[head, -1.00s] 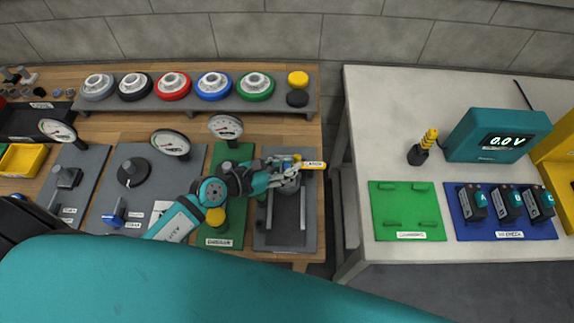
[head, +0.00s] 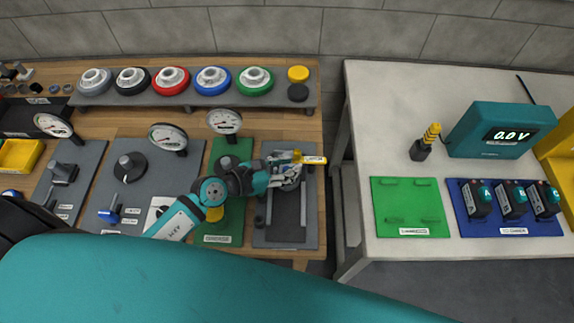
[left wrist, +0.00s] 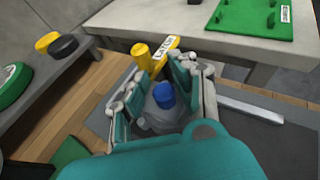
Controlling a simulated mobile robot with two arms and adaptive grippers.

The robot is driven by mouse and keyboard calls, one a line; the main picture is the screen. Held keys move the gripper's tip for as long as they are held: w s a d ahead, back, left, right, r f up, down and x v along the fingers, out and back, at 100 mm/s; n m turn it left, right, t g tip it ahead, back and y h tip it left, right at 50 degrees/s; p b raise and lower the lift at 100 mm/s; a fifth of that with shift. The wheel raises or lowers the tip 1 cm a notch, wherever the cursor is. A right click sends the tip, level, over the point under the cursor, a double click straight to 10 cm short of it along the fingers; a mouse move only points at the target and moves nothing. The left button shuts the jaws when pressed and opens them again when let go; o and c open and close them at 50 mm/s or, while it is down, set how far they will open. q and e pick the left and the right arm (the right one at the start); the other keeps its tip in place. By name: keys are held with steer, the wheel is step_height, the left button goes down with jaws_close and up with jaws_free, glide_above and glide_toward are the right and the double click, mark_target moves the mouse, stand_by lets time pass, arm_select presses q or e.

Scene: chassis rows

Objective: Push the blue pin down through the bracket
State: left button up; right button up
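The blue pin (left wrist: 163,94) stands up from a grey bracket (left wrist: 160,118) in the left wrist view. My left gripper (left wrist: 162,76) is open, with one finger on each side of the pin and bracket. I cannot tell whether the fingers touch the bracket. In the head view my left gripper (head: 288,174) is over the grey plate (head: 284,240) at the right end of the wooden bench, and it hides the pin. A yellow latch (head: 312,160) lies just beyond the fingers; it also shows in the left wrist view (left wrist: 170,56). My right gripper is not in view.
A green plate (head: 236,218) lies left of the grey plate, with a gauge (head: 224,121) behind. A rack (head: 200,98) of coloured wheels runs along the back. A gap separates the bench from a pale table (head: 385,120) holding a green board (head: 410,225) and a meter.

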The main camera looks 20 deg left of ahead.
arm_select(q)
steer(key=shift+o, duration=1.4)
steer(key=shift+s+f, duration=0.1)
steer(key=shift+f, duration=0.15)
steer(key=shift+s, duration=0.1)
steer(key=shift+s+a+r, duration=0.1)
steer(key=shift+s+a, duration=0.2)
steer(key=v, duration=1.1)
steer(key=shift+r, duration=0.3)
steer(key=shift+w, duration=0.1)
